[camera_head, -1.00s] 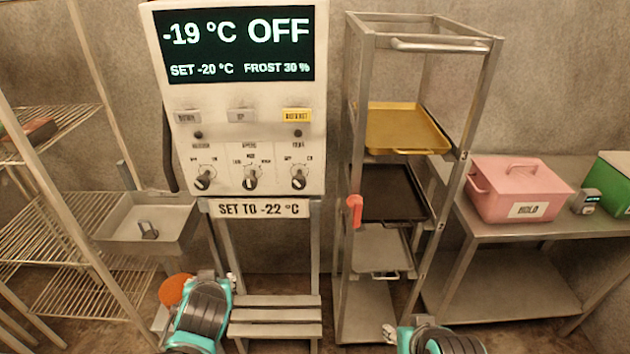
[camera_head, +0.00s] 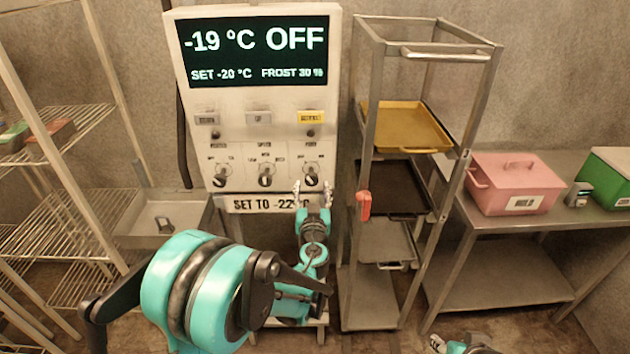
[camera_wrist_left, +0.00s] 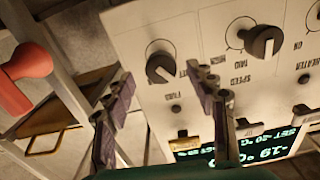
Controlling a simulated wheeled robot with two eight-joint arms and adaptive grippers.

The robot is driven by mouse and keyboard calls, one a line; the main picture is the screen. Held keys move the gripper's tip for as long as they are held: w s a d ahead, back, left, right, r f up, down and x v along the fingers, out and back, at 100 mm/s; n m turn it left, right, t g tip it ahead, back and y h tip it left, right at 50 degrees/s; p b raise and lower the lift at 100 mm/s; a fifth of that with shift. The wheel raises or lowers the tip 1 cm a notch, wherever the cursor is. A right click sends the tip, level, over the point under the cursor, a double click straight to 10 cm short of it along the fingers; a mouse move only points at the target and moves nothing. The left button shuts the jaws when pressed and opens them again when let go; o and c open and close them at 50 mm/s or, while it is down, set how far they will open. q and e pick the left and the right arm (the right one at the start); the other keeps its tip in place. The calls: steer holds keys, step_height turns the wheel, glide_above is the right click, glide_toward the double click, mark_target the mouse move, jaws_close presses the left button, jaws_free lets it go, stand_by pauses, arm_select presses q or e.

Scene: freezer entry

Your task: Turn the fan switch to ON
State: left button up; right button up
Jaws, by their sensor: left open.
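The white control panel (camera_head: 253,120) has three black knobs in a row. The rightmost, the fan switch (camera_head: 311,176), sits under a small label. In the left wrist view, which is upside down, the fan switch (camera_wrist_left: 160,68) shows as a round dial with a black slanted handle. My left gripper (camera_head: 312,189) is open just below and in front of it, fingers pointing up. In the wrist view my left gripper (camera_wrist_left: 160,82) has its fingertips on either side of the switch, apparently without contact. My right gripper (camera_head: 450,345) is partly in view at the bottom edge.
The speed knob (camera_head: 266,176) sits beside the fan switch. The display (camera_head: 255,50) reads -19 °C OFF. A "SET TO -22" sign (camera_head: 245,204) hangs below the panel. A metal tray rack (camera_head: 368,230) with a red handle (camera_head: 363,205) stands close on the right.

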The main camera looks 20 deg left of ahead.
mark_target(311, 182)
arm_select(q)
steer(key=x, duration=0.4)
steer(key=shift+w+a+b, duration=0.15)
steer(key=shift+w+b, duration=0.2)
steer(key=shift+w, duration=0.05)
steer(key=c, duration=1.2)
steer(key=shift+m, duration=0.3)
steer(key=m, duration=0.2)
steer(key=shift+m, duration=0.4)
steer(key=m+b, duration=0.1)
steer(key=m, duration=0.2)
steer(key=shift+m, duration=0.3)
steer(key=m, duration=0.6)
steer(key=shift+m, duration=0.6)
